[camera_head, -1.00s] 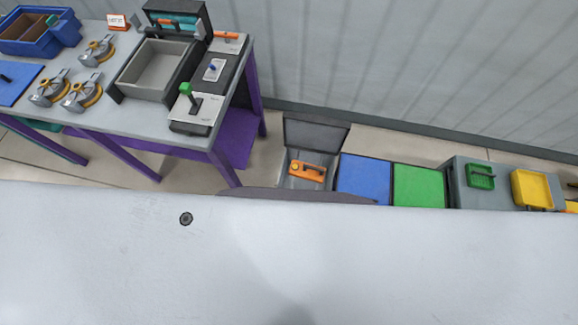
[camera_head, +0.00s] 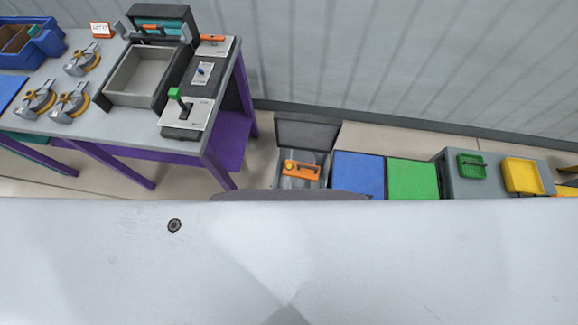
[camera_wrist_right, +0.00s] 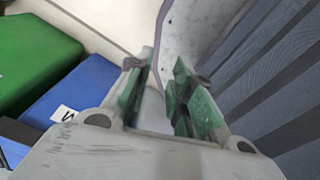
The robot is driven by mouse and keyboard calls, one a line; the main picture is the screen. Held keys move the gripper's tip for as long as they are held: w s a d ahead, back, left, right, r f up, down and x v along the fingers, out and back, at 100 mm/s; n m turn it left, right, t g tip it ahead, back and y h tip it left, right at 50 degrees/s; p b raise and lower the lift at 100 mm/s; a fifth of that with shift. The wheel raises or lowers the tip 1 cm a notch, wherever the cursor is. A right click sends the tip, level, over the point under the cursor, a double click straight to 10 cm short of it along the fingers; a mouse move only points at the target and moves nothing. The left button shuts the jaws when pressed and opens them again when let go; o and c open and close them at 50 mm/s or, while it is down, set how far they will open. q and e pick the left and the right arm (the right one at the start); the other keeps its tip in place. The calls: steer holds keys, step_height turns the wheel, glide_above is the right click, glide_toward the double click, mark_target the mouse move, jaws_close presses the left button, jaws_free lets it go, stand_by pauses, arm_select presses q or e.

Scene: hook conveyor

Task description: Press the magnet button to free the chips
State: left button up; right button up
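A control panel stands on the right end of the grey table in the head view. It carries a green-topped lever (camera_head: 176,97), a small blue knob (camera_head: 201,71) and an orange handle (camera_head: 213,38). I cannot tell which of these is the magnet button. A grey open tray (camera_head: 142,74) stands just left of the panel; no chips can be made out. My right gripper (camera_wrist_right: 161,78) has its green-padded fingers apart with nothing between them. It is away from the panel, with blue and green boxes to its left in the wrist view. My left gripper is out of view.
Several grey-and-yellow round parts (camera_head: 82,62) and a blue bin (camera_head: 28,44) are on the table. On the floor are an open grey case with an orange tool (camera_head: 301,171), a blue box (camera_head: 358,174) and a green box (camera_head: 413,178). A ribbed wall closes the back.

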jaws_close()
steer(key=shift+w+d, duration=0.1)
stand_by(1.0)
